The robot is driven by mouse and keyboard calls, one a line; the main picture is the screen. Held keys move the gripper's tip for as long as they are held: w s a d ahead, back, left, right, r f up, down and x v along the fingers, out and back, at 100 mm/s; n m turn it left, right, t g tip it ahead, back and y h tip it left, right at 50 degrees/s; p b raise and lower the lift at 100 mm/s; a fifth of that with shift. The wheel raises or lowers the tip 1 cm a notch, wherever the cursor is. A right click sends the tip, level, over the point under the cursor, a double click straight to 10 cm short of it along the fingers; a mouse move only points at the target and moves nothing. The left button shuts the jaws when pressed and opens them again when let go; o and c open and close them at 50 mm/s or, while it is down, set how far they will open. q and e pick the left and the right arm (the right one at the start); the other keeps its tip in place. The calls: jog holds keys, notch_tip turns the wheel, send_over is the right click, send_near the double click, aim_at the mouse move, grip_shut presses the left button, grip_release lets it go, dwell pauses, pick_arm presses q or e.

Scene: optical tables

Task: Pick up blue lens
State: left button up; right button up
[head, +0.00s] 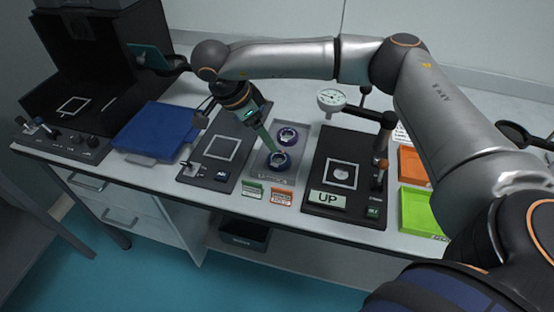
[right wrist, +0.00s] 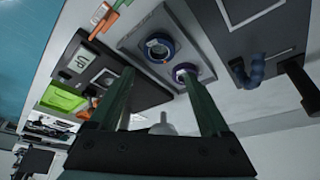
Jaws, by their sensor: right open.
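The blue lens (head: 277,160) is a dark blue ring with a clear centre, sitting on the grey lens holder plate (head: 262,180) at its near end. It shows as a blue ring in the right wrist view (right wrist: 160,48). A second, purple-rimmed lens (head: 287,136) sits just behind it and also shows in the right wrist view (right wrist: 185,72). My right gripper (right wrist: 158,80) is open and empty, its green fingers angled down above the plate. In the head view, its fingertips (head: 270,146) are close to the blue lens; contact cannot be told. My left gripper is out of view.
A black device with an UP display (head: 328,199) stands right of the plate, with a dial gauge (head: 331,98) behind it. Another black device (head: 217,150) stands left. A blue box (head: 157,131), an orange tray (head: 412,166) and a green tray (head: 422,212) lie farther out.

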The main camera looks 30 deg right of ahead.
aim_at(279, 158)
jog(key=x, duration=0.9)
jog(key=shift+s+d+f, duration=0.1)
jog(key=shift+s+f, duration=0.05)
jog(key=shift+f, duration=0.25)
jog(key=c, duration=1.1)
